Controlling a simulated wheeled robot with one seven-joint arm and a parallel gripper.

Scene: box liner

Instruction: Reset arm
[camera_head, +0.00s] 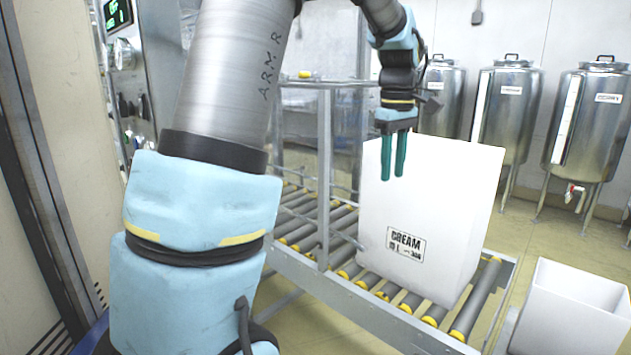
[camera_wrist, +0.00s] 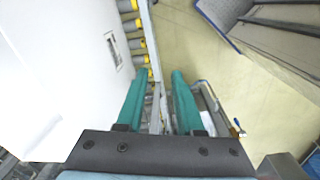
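My gripper (camera_head: 393,158) points down with its two teal fingers a little apart and nothing between them. In the head view it is in front of the upper left part of a tall white box (camera_head: 440,205) labelled CREAM, which stands upright on the roller conveyor (camera_head: 345,268). In the wrist view the gripper (camera_wrist: 161,72) shows open and empty, with the conveyor's edge rail and floor seen beyond the fingertips. The white box (camera_wrist: 50,75) fills the left of that view. I cannot tell whether a finger touches it.
A smaller white open bin (camera_head: 570,312) stands at the lower right. Several steel tanks (camera_head: 505,105) line the back wall. A grey metal post frame (camera_head: 325,170) rises from the conveyor left of the box. Yellowish floor (camera_head: 550,235) is clear between conveyor and tanks.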

